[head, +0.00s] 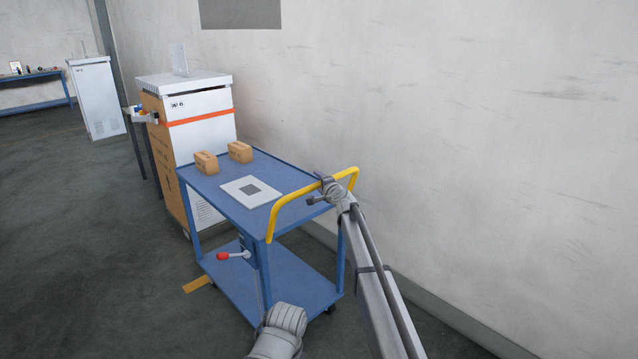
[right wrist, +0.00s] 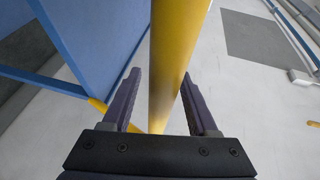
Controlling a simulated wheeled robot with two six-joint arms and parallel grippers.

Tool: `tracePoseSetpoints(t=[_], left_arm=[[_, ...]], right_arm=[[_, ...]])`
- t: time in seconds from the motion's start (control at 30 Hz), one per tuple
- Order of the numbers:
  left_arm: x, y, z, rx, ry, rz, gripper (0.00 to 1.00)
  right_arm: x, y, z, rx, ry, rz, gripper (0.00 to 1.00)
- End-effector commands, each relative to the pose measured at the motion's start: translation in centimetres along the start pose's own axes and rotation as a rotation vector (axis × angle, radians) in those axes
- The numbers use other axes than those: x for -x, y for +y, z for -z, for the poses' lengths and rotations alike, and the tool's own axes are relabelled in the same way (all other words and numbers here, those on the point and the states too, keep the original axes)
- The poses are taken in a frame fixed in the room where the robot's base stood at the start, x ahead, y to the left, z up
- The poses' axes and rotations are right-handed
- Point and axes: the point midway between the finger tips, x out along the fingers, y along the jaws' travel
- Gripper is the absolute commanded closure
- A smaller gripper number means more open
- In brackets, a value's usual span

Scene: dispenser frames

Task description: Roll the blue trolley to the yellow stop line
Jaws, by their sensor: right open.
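The blue trolley (head: 262,279) stands in the middle of the head view, with two shelves and a yellow push handle (head: 284,205) at its near end. In the right wrist view the yellow handle (right wrist: 177,55) runs between the two spread fingers of my right gripper (right wrist: 160,80). My right gripper (head: 322,190) is open around the handle in the head view. A short yellow strip (head: 198,284), which looks like the stop line, shows on the floor at the trolley's left side; the trolley hides any further part. My left gripper is not in view.
Two small brown boxes (head: 240,151) and a white plate (head: 251,191) lie on the trolley top. A white and brown cabinet (head: 200,133) stands beyond. The wall is close on the right; open floor lies left.

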Motion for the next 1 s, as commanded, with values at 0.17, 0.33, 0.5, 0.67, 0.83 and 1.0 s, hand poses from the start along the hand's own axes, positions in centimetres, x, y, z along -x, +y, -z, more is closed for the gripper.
tracePoseSetpoints(t=[0.17, 0.33, 0.5, 0.67, 0.83, 1.0], left_arm=[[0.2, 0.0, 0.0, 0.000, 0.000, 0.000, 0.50], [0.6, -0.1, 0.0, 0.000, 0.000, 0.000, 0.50], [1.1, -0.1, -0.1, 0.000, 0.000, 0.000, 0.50], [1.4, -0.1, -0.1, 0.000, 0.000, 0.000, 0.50], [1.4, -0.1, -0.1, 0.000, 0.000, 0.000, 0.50], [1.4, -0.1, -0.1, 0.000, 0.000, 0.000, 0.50]], right_arm=[[0.9, 0.0, 0.0, -0.001, 0.000, 0.000, 0.41], [3.1, -0.1, -0.1, -0.001, 0.000, 0.000, 0.41], [6.0, -0.1, -0.1, 0.000, 0.000, 0.000, 0.41], [7.7, 0.0, -0.1, -0.001, 0.000, 0.000, 0.41], [7.8, 0.0, 0.0, 0.000, 0.000, 0.000, 0.41], [8.0, 0.1, -0.1, 0.007, -0.004, -0.004, 0.41]])
